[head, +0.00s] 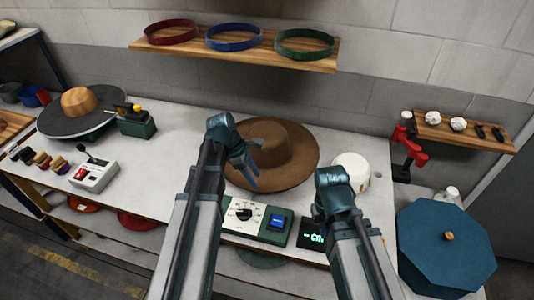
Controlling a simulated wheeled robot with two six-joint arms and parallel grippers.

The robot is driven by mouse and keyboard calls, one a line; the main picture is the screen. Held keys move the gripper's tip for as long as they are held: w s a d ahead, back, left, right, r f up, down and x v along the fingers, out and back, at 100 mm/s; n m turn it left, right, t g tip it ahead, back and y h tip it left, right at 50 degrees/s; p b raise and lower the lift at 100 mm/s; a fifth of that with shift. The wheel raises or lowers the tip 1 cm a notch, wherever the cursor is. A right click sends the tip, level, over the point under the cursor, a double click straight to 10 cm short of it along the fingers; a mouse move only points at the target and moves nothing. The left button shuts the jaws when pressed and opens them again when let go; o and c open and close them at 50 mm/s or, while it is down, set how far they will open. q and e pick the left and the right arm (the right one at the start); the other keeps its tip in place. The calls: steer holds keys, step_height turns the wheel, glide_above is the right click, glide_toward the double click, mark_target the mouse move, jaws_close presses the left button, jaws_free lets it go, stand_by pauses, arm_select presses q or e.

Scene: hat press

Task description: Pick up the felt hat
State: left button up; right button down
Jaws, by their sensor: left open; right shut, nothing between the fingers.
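The brown felt hat (288,150) lies on the white workbench in the middle of the head view, brim down and crown up. My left gripper (246,170) is open over the left side of the hat's brim and hides part of it. I cannot tell whether its fingers touch the felt. My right gripper (332,175) is shut and empty, at the hat's right front, apart from the crown.
A control box with a dial (243,214) and a blue button (277,222) sits in front of the hat. A white round object (351,171) stands right of it. A blue octagonal lid (446,262) is at far right. A shelf (235,52) with coloured bands hangs above.

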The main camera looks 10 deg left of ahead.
mark_target(260, 188)
steer(key=shift+f, duration=0.1)
arm_select(q)
steer(key=b+x, duration=0.5)
steer(key=shift+s+d+f, duration=0.1)
steer(key=shift+f, duration=0.05)
arm_select(e)
step_height(260, 188, down, 5)
steer(key=shift+r, duration=0.2)
arm_select(q)
jaws_close()
stand_by(1.0)
